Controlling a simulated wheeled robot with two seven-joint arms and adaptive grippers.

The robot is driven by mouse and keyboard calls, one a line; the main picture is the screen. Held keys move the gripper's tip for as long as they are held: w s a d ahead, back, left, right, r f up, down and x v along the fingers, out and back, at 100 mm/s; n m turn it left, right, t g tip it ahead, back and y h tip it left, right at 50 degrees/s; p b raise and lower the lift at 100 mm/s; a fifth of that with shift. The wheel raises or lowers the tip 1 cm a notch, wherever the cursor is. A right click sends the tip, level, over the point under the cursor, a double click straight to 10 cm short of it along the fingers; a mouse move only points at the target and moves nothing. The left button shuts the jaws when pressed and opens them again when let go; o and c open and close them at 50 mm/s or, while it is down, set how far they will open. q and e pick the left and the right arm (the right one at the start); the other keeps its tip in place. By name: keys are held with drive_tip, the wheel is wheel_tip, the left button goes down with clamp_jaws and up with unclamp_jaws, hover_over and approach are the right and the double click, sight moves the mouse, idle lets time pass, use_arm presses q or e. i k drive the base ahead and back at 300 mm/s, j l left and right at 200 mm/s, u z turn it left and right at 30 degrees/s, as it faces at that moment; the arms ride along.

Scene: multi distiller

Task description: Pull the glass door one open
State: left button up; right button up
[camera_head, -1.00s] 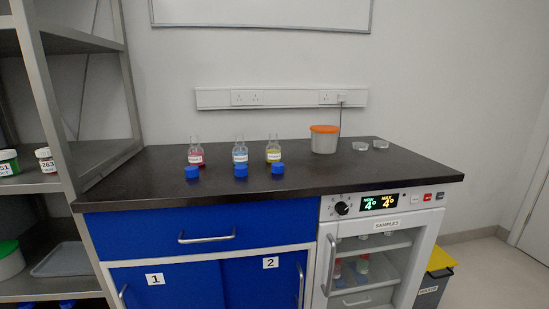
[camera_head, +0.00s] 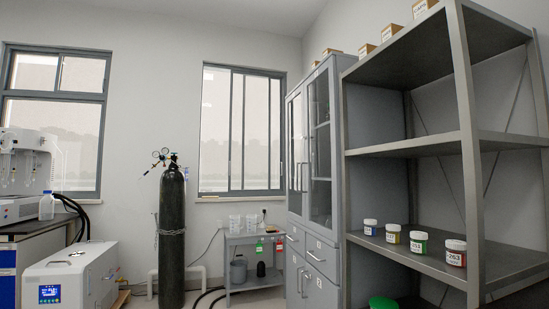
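A tall grey cabinet (camera_head: 335,245) stands right of the window, seen at a slant. Its upper part has two glass doors, a left one (camera_head: 295,140) and a right one (camera_head: 320,145). Both look shut, with slim upright handles (camera_head: 303,177) close together where they meet. I cannot read which door is marked one. Below are grey solid fronts with curved handles (camera_head: 316,256). Neither of my grippers is in view.
An open metal shelf unit (camera_head: 466,130) with several labelled jars stands right of the cabinet. A black gas cylinder (camera_head: 171,240), a small grey trolley (camera_head: 232,285) with beakers and a white machine (camera_head: 70,275) stand to the left.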

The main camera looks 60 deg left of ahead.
sight(294, 104)
drive_tip(key=u, duration=1.85)
